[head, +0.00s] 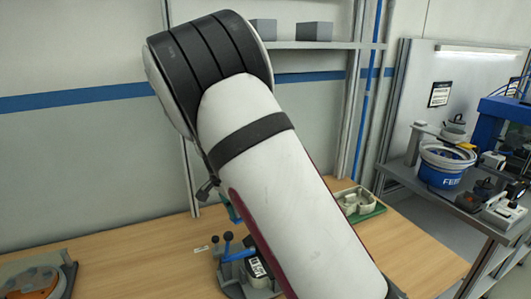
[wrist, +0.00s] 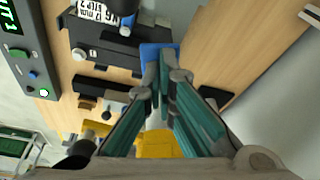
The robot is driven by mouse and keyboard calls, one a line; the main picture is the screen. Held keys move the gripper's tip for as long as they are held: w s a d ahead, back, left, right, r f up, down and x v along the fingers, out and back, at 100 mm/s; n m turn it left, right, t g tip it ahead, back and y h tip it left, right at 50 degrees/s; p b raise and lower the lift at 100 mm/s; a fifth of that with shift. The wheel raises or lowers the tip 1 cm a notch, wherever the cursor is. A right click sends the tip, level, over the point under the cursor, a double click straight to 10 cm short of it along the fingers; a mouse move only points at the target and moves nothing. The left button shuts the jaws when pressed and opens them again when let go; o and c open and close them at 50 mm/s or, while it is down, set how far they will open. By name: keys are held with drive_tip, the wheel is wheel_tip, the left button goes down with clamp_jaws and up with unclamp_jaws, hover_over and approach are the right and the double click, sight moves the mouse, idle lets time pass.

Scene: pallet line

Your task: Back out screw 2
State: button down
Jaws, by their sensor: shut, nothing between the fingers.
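My gripper (wrist: 163,62) shows in the wrist view with two teal fingers. Its fingertips are together with nothing held between them. They are over a blue block (wrist: 148,53) beside a dark fixture (wrist: 105,43) with a white label. I cannot tell whether the tips touch the block. No screw can be picked out clearly as screw 2, and the fingers hide part of what lies under them.
A control box (wrist: 28,60) with a green display stands left in the wrist view. A yellow part (wrist: 158,145) lies behind the fingers. In the head view, a green tray (head: 360,206) sits at the back right of the table and a round-topped fixture (head: 38,282) at left.

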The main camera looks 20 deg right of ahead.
drive_tip(key=shift+a+x, duration=0.2)
drive_tip(key=shift+x, duration=0.75)
drive_tip(key=shift+a+x, duration=0.25)
drive_tip(key=shift+x, duration=0.7)
drive_tip(key=shift+s+f, duration=0.2)
drive_tip(key=shift+s, duration=0.05)
drive_tip(key=shift+r+p, duration=0.55)
drive_tip(key=shift+r, duration=0.15)
idle(2.9)
drive_tip(key=shift+r, duration=0.1)
drive_tip(key=shift+w+r+p, duration=0.1)
drive_tip(key=shift+r+p, duration=0.45)
drive_tip(key=shift+r, duration=3.9)
